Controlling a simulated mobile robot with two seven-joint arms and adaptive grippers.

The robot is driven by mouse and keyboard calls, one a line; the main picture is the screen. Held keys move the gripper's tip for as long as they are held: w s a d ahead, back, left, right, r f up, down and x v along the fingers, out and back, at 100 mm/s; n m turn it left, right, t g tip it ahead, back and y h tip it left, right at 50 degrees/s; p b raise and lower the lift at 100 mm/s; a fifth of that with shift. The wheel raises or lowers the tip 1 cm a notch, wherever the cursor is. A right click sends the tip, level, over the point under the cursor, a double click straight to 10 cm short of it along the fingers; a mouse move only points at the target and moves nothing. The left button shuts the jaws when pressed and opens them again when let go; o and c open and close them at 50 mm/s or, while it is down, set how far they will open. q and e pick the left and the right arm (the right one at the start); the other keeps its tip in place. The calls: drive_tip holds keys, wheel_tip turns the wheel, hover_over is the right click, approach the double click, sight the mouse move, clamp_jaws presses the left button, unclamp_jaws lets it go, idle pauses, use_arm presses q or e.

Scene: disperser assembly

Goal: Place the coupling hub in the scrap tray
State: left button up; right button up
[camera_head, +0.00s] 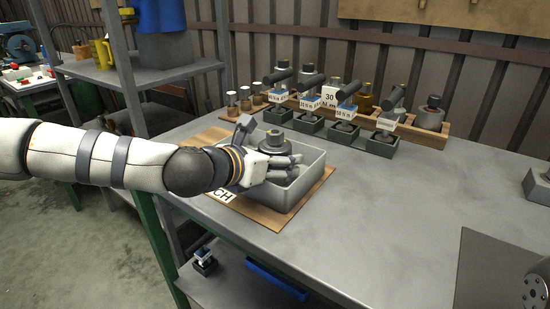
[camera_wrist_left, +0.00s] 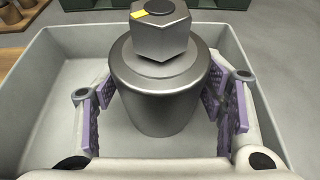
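The coupling hub (camera_head: 275,146) is a grey metal flanged cylinder with a hex nut on top. In the left wrist view the hub (camera_wrist_left: 160,95) stands upright inside the walls of a light grey tray (camera_head: 306,185), whose wall also shows in the left wrist view (camera_wrist_left: 35,60). The nut has a yellow mark. My left gripper (camera_head: 285,168) reaches into the tray from the left. Its purple-padded fingers (camera_wrist_left: 162,105) are spread on both sides of the hub, with a gap visible at the left finger. The hub's base contact is partly hidden.
The tray sits on a wooden board (camera_head: 262,215) with a partly hidden label. Behind it stand several green holders (camera_head: 378,146) with tools and a wooden rack (camera_head: 430,137). A shelf post (camera_head: 118,70) rises at left.

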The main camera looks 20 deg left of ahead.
use_arm(q)
drive_tip(key=shift+r, duration=0.1)
drive_tip(key=shift+s+r, duration=0.1)
drive_tip(key=shift+r, duration=0.2)
drive_tip(key=p+v, duration=0.2)
drive_tip(key=v, duration=0.9)
drive_tip(key=shift+s+a, duration=0.2)
drive_tip(key=shift+s, duration=0.1)
use_arm(e)
drive_tip(key=w+r+t, duration=0.1)
drive_tip(key=w+r, duration=0.1)
drive_tip(key=shift+w+r, duration=0.35)
drive_tip(key=shift+r, duration=0.05)
